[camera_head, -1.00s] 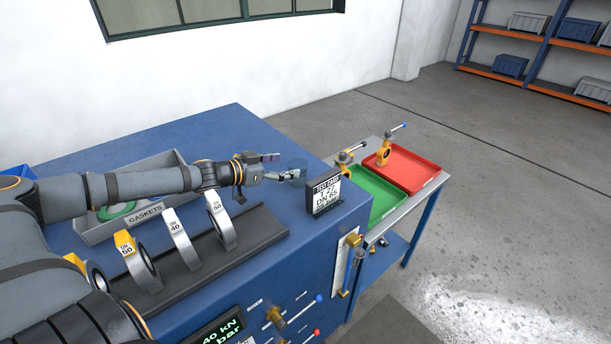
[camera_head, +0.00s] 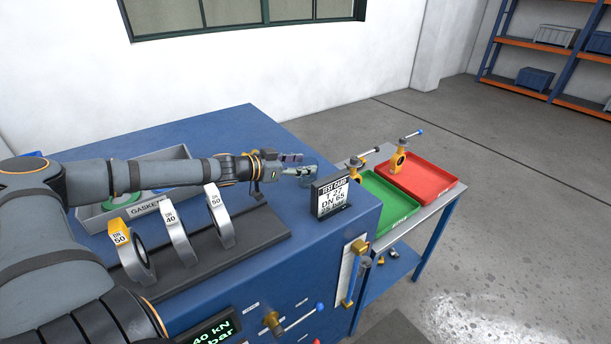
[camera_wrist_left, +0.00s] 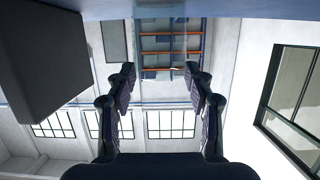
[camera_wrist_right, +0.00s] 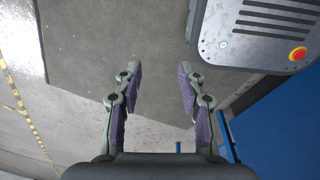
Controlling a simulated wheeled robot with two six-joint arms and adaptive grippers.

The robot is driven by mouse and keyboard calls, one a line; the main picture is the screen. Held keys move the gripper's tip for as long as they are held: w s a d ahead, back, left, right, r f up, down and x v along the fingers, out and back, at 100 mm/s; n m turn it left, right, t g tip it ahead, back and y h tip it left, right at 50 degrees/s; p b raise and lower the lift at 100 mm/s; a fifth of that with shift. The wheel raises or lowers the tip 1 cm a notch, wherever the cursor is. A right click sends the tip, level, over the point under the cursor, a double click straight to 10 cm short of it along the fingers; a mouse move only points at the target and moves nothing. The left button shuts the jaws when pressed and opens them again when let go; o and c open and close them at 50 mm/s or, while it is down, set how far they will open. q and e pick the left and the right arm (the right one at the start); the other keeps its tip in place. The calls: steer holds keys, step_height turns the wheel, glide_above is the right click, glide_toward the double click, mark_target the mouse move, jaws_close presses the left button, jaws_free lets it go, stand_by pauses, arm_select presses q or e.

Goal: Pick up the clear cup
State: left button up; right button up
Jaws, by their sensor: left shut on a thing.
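The clear cup (camera_head: 313,173) is see-through with a bluish tint and stands on the blue bench, just behind the test card. My left gripper (camera_head: 298,164) reaches over the bench from the left, with its fingers at the cup, and is shut on it. In the left wrist view the fingers (camera_wrist_left: 160,77) stand a cup's width apart, with the faint cup between their tips (camera_wrist_left: 170,45). My right gripper (camera_wrist_right: 156,75) is open and empty in the right wrist view, away from the cup.
The test card (camera_head: 331,196) stands close in front of the cup. A gasket box (camera_head: 98,215) and several upright valve rings (camera_head: 176,238) lie left, under my left arm. A side table holds a green tray (camera_head: 385,203) and a red tray (camera_head: 425,178).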

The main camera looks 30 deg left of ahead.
arm_select(q)
steer(key=shift+f, duration=0.15)
steer(key=shift+a+r+p, duration=0.1)
steer(key=shift+r+p, duration=0.1)
steer(key=shift+p, duration=0.1)
step_height(320, 180, up, 9)
steer(key=p, duration=0.9)
steer(key=shift+r, duration=0.35)
arm_select(e)
step_height(320, 180, up, 10)
steer(key=w, duration=0.1)
steer(key=shift+w+d, duration=0.25)
steer(key=shift+d, duration=0.1)
